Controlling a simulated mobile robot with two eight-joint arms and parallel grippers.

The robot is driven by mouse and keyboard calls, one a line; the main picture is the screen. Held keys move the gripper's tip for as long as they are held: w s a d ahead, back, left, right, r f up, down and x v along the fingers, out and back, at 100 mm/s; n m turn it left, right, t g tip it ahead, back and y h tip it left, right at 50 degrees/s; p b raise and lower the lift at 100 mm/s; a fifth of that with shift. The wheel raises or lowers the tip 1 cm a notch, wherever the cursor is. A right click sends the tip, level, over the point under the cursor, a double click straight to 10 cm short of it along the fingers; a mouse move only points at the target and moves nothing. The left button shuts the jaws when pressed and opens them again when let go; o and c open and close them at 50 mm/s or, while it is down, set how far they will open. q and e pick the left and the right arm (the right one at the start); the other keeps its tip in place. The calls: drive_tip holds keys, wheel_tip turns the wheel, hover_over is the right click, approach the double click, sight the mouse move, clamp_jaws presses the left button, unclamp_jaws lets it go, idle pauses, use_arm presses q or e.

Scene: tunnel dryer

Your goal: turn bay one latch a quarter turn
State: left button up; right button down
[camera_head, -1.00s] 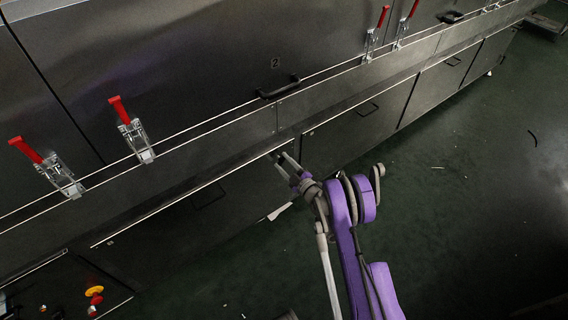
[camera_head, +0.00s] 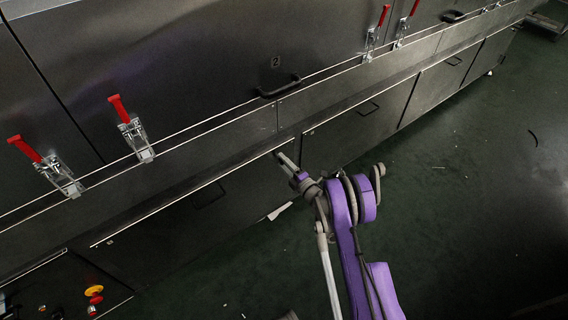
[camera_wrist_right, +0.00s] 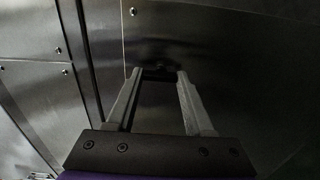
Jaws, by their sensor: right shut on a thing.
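My right gripper (camera_head: 281,157) reaches the upper right corner of a lower door panel (camera_head: 165,235) in the head view. In the right wrist view its two fingers (camera_wrist_right: 157,77) point at a dark metal face, with a small dark latch (camera_wrist_right: 159,71) between their tips. The gripper is shut on this latch. The fingertips and the dark surround hide most of the latch, so I cannot read its angle. My left gripper is not in view.
Red-handled toggle clamps (camera_head: 133,130) stand along the ledge above. A black handle (camera_head: 279,86) sits below the number 2 on the upper panel. The green floor (camera_head: 450,200) to the right is mostly clear.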

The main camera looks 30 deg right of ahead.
idle(0.3)
drive_tip(key=shift+d, duration=0.1)
drive_tip(key=shift+c, duration=1.4)
unclamp_jaws()
drive_tip(key=s+p, duration=0.1)
drive_tip(key=s, duration=0.6)
drive_tip(key=shift+s+d+p, duration=0.25)
drive_tip(key=shift+p, duration=0.05)
